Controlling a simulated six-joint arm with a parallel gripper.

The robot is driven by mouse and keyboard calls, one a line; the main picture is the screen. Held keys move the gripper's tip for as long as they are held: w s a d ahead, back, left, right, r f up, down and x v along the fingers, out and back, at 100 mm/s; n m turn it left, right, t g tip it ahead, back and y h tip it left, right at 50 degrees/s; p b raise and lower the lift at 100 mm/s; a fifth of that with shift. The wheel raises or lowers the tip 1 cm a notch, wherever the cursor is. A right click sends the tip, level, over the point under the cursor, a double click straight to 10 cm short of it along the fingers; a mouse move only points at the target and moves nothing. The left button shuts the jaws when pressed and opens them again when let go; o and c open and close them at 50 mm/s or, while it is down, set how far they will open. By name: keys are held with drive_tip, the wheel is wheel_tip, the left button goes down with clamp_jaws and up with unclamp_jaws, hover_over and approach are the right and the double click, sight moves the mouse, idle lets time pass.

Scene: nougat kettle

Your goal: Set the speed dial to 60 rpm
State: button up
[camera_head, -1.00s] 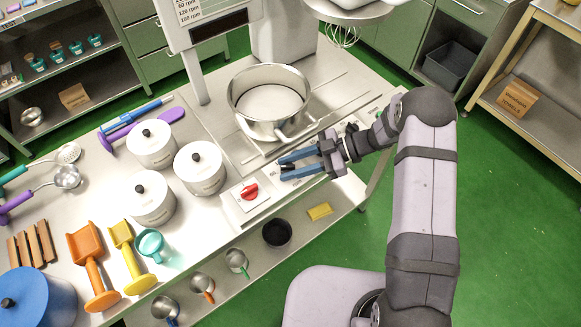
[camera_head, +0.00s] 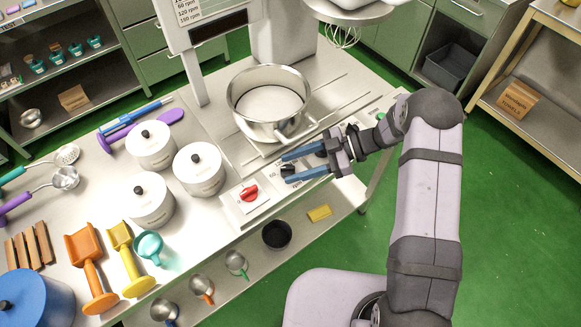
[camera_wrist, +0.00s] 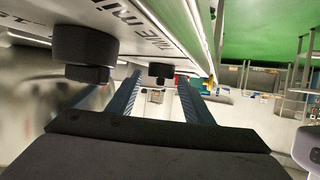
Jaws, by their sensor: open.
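A low control panel (camera_head: 232,206) runs along the table's front edge. It carries a red knob (camera_head: 249,193) and a dark knob (camera_head: 289,170), which sits between my gripper's fingertips. My gripper (camera_head: 286,168) has its two blue fingers spread, pointing left. In the wrist view, a large black knob (camera_wrist: 84,50) is close at the left, near lettering that reads in part "TIME MI". A smaller black knob (camera_wrist: 160,70) shows between the far ends of the fingers.
A steel kettle (camera_head: 268,103) stands just behind my gripper. White lidded pots (camera_head: 199,169) stand to the left. A sign (camera_head: 188,12) at the top lists rpm values, partly cut off. A yellow block (camera_head: 320,213) and a dark cup (camera_head: 277,235) are on the lower shelf.

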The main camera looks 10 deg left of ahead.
drive_tip(key=b+v, duration=0.2)
drive_tip(key=v, duration=0.3)
drive_tip(key=shift+w+d+r, duration=0.1)
drive_tip(key=shift+d, duration=0.3)
drive_tip(key=shift+r, duration=0.1)
